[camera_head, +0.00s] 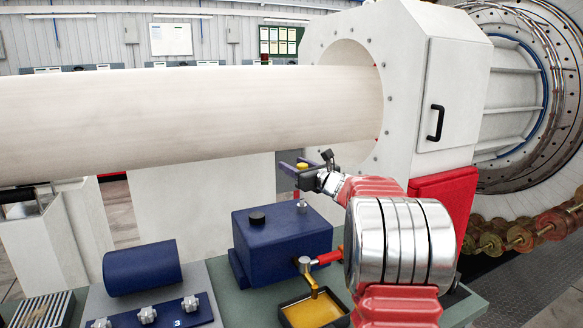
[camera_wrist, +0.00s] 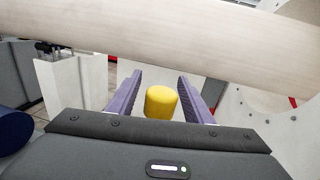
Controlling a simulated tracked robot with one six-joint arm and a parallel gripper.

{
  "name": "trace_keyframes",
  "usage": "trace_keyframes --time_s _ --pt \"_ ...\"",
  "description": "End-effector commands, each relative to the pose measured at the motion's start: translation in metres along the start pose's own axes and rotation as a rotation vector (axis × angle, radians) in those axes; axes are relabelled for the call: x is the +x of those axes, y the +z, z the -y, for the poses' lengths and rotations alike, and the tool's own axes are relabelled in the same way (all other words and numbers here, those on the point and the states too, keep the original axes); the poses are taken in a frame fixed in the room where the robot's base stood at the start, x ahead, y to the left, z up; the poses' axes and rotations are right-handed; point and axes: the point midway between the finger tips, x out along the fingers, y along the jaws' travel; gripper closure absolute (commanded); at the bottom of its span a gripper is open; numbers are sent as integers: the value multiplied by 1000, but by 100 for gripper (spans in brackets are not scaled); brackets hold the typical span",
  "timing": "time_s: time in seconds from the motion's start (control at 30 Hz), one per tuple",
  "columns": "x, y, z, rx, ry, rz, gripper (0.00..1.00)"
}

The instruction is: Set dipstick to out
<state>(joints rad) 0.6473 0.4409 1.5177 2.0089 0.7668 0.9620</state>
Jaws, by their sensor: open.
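The dipstick's yellow knob (camera_head: 302,166) stands above the right part of a blue tank (camera_head: 282,245). A thin reddish stem shows below the knob, above the tank top. In the wrist view the yellow knob (camera_wrist: 161,101) is upright between my two purple fingers, with a clear gap on either side. My gripper (camera_head: 291,168) is open around the knob and points to the left in the head view; it also shows in the wrist view (camera_wrist: 160,92). The lower stem is hidden in the wrist view.
A large pale pipe (camera_head: 180,115) runs just above and behind my gripper into a white housing (camera_head: 455,80). A red-handled tap (camera_head: 325,258) juts from the tank over a tray of yellow liquid (camera_head: 312,312). A blue cylinder (camera_head: 142,268) lies left.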

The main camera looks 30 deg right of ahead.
Motion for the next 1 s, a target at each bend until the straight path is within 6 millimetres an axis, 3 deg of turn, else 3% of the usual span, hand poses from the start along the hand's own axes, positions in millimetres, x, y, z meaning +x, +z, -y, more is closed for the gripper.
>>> trace_keyframes --time_s 0.17,0.37,1.0 --pt "-5 0 1 0 -1 -1 54" --pt "-26 1 1 1 -2 0 54" --pt "-127 -1 0 0 -1 0 54"
